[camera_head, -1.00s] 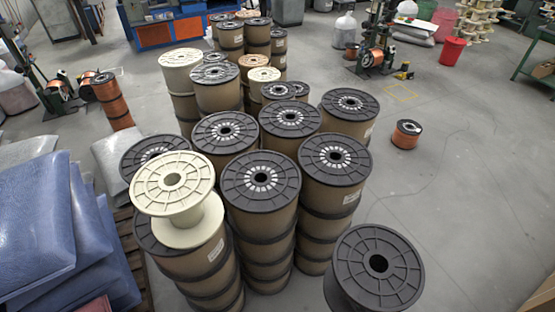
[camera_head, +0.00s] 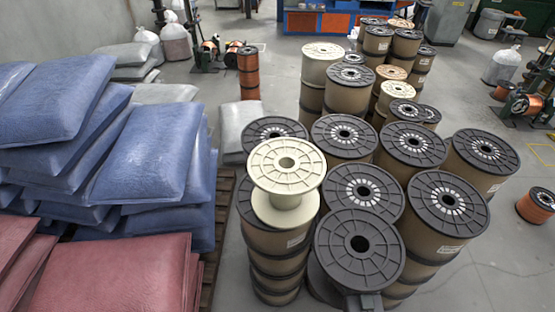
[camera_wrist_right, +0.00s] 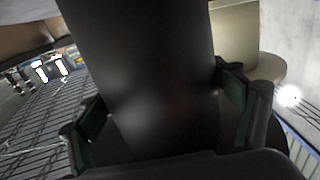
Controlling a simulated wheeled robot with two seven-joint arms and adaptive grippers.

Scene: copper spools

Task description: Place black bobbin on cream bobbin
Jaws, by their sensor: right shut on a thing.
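The black bobbin (camera_head: 358,232) is an empty dark spool with a round flange and a centre hole. It is held upright in the air at the lower middle of the head view, just right of the cream bobbin. The cream bobbin (camera_head: 262,160) stands upright on a stack of wire spools (camera_head: 276,239). In the right wrist view my right gripper (camera_wrist_right: 165,115) has green-padded fingers on both sides of the black bobbin's barrel (camera_wrist_right: 145,70), shut on it. In the head view the black bobbin hides most of this gripper. My left gripper is not in view.
Several tall stacks of wound spools with black flanges (camera_head: 450,203) stand close together behind and right of the bobbins. Blue sacks (camera_head: 150,150) and red sacks (camera_head: 120,275) are piled on the left. Grey floor is open at the lower right.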

